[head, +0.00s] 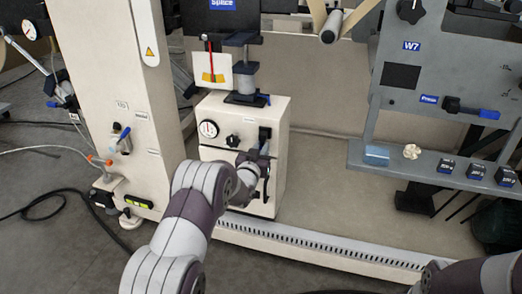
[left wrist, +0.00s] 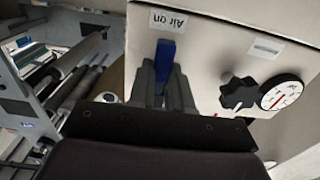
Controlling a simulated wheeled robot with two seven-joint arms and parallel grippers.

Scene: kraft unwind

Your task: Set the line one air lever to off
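A blue lever (left wrist: 166,55) is on the cream panel (left wrist: 210,45) in the left wrist view. My right gripper is not in view; only part of my right arm shows at the bottom right.
A round gauge (head: 208,128) sits left of the knob on the cabinet. A cream column (head: 120,90) with another blue-handled valve (head: 123,135) stands to the left. A grey machine (head: 430,80) with a shelf (head: 370,160) is at the right. A slotted rail (head: 310,246) runs along the floor.

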